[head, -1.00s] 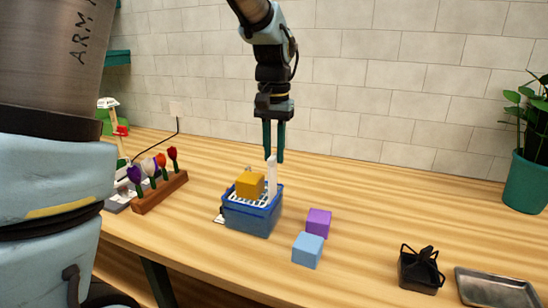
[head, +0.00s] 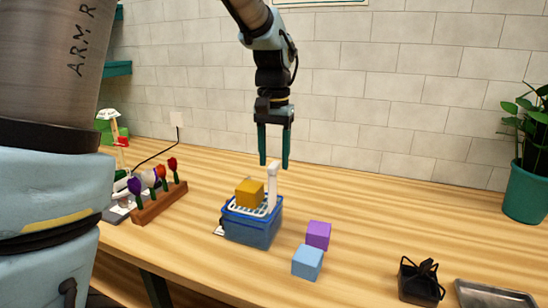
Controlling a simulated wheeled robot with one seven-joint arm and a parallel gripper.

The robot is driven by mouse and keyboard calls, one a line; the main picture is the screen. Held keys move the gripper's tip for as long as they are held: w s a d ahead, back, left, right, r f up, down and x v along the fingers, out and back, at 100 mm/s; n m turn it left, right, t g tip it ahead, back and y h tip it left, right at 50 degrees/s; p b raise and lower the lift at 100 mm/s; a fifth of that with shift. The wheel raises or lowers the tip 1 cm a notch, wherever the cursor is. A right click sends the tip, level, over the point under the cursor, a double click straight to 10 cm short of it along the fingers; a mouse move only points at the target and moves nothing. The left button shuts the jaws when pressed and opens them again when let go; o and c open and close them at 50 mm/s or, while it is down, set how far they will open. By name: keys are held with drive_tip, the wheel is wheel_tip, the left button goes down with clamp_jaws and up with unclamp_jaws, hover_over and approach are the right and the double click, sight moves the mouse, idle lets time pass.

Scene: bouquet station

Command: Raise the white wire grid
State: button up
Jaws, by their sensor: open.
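The white wire grid (head: 248,208) lies at the top of a blue bin (head: 252,232) on the wooden table, left of the picture's middle. A white upright handle (head: 272,186) rises from the grid's right side. An orange-yellow block (head: 249,192) rests on the grid. My gripper (head: 273,165) points straight down with its two dark teal fingers apart. Its fingertips are at about the height of the handle's top, and the handle's top appears between them. I cannot tell whether the fingers touch it or stand a little behind it.
A purple block (head: 318,235) and a light blue block (head: 307,262) sit right of the bin. A black wire basket (head: 420,281) and a metal tray (head: 492,295) lie at the front right. A wooden flower rack (head: 159,202) stands left. A potted plant (head: 527,190) stands far right.

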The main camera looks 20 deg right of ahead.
wheel_tip(320, 180, up, 10)
drive_tip(key=b, duration=0.2)
drive_tip(key=shift+r, duration=0.25)
drive_tip(key=w+a+f+n, duration=0.35)
drive_tip(key=a+f, duration=0.75)
drive_tip(key=a, duration=0.4)
drive_tip(key=s+a+f+n, duration=0.2)
drive_tip(key=s+a+f, duration=0.1)
drive_tip(key=a+f, duration=0.2)
drive_tip(key=s+a+f+n+t, duration=0.1)
drive_tip(key=s+a+f, duration=0.3)
drive_tip(key=a, duration=0.6)
drive_tip(key=shift+s+f+n+t, duration=0.25)
drive_tip(key=shift+f+n, duration=0.2)
drive_tip(key=shift+f, duration=0.35)
drive_tip(key=shift+w+a, duration=0.1)
